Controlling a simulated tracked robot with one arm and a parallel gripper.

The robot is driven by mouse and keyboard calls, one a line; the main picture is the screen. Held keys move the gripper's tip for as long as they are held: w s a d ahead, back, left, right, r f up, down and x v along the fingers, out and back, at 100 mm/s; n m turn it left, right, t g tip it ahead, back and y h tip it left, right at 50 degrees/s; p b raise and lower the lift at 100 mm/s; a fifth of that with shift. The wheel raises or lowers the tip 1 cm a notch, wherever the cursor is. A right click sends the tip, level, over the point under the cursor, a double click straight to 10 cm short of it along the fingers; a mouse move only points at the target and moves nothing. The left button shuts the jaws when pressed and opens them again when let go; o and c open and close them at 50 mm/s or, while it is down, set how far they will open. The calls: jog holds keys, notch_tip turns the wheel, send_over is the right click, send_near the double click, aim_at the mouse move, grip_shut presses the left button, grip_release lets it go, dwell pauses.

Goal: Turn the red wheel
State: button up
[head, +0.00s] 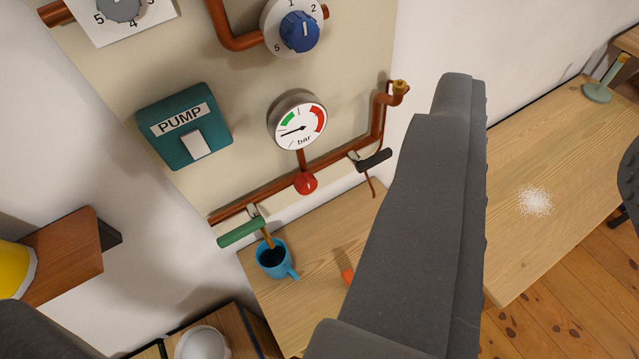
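The red wheel (306,183) is a small round red knob on the copper pipe, just below the round pressure gauge (298,125). It is in plain view, with nothing in front of it. A large grey part of my gripper (458,85) rises from the bottom of the head view, with its tip to the upper right of the wheel in the picture. The gripper appears apart from the wheel. Nothing is seen held. I cannot tell whether it is open or shut.
A green-handled lever (241,232) and a black lever (374,160) flank the wheel on the pipe. A teal PUMP switch (184,125) and a blue dial (299,32) are above. A blue mug (272,262) stands on the wooden table (315,245) below.

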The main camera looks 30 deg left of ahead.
jog(key=o, duration=0.5)
jog(key=shift+a+f, duration=0.1)
jog(key=m+g+y+b, duration=0.55)
jog(key=m+y, duration=0.95)
jog(key=m, duration=0.8)
send_near(310, 189)
jog(key=b+x, duration=0.3)
jog(key=x, duration=0.4)
jog(key=shift+w+a+b, duration=0.2)
jog(key=shift+a+b, duration=0.1)
jog(key=shift+a, duration=0.05)
jog(key=shift+w+a, duration=0.3)
jog(key=shift+a, duration=0.15)
jog(key=c, duration=1)
